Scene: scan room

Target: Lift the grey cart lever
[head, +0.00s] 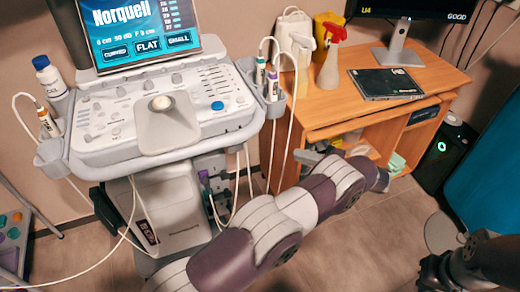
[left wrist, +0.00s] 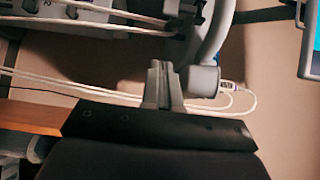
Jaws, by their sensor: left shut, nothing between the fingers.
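The ultrasound cart (head: 150,120) stands at the left of the head view, with its screen, keyboard panel and probe holders. I cannot surely pick out its grey lever. A grey curved part of the cart (left wrist: 213,35) shows at the top of the left wrist view, beside a grey probe cup (left wrist: 202,81). My left gripper (head: 302,157) is to the right of the cart, in front of the desk. In the left wrist view my left gripper (left wrist: 161,66) is shut and empty, its fingertips close to the cup in the picture. Contact cannot be told.
A wooden desk (head: 340,112) with a spray bottle (head: 328,65), a flat black case (head: 385,84) and a monitor stands at the right. White cables (head: 240,185) hang from the cart. A black computer tower (head: 440,150) stands right of the desk. Some floor shows at the lower right.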

